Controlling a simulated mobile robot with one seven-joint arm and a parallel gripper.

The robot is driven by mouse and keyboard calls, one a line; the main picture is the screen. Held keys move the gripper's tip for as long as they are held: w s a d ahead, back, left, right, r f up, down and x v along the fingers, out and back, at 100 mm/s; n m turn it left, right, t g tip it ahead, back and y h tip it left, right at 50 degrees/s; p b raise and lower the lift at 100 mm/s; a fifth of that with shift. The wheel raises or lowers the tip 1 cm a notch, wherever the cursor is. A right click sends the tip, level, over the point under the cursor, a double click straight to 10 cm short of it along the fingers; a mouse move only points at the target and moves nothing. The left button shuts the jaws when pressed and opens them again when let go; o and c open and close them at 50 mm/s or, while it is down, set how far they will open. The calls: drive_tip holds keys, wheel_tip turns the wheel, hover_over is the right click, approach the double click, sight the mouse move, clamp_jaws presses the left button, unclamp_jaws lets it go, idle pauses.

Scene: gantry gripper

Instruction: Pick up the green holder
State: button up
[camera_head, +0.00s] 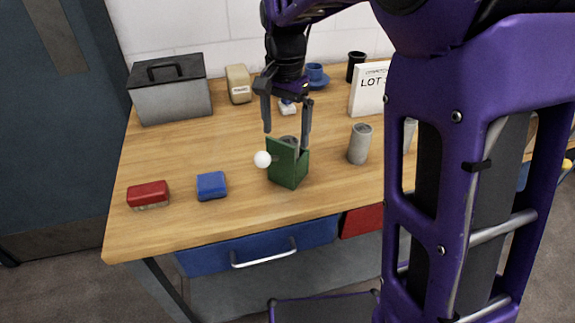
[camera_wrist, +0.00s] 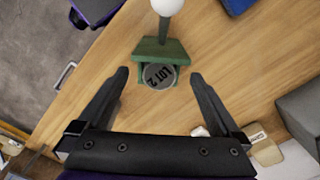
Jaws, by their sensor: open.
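The green holder (camera_head: 287,167) stands upright on the wooden table near its front edge, with a white ball knob (camera_head: 262,159) sticking out on its left side. A grey can sits in the holder; its dark top marked "LOT 2" (camera_wrist: 160,76) faces the wrist camera. In the wrist view the holder (camera_wrist: 160,49) lies ahead of my fingers, with the knob on a stem beyond it. My gripper (camera_head: 287,140) is open and points down just above the holder. Its fingers are on either side of the can's top in the wrist view; I cannot tell whether they touch anything.
A blue block (camera_head: 211,186) and a red block (camera_head: 148,195) lie to the left. A grey can (camera_head: 359,144) stands to the right. A lidded metal box (camera_head: 170,100), a tan container (camera_head: 238,84), a blue cup (camera_head: 315,74) and a white sign (camera_head: 368,90) stand further back.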

sight(287, 157)
drive_tip(key=f, duration=0.3)
drive_tip(key=f+b, duration=0.1)
drive_tip(key=f, duration=0.4)
drive_tip(key=shift+w+d+f, duration=0.2)
drive_tip(key=shift+w+f, duration=0.05)
drive_tip(key=shift+f, duration=0.05)
drive_tip(key=shift+r, duration=0.1)
drive_tip(key=c, duration=1.3)
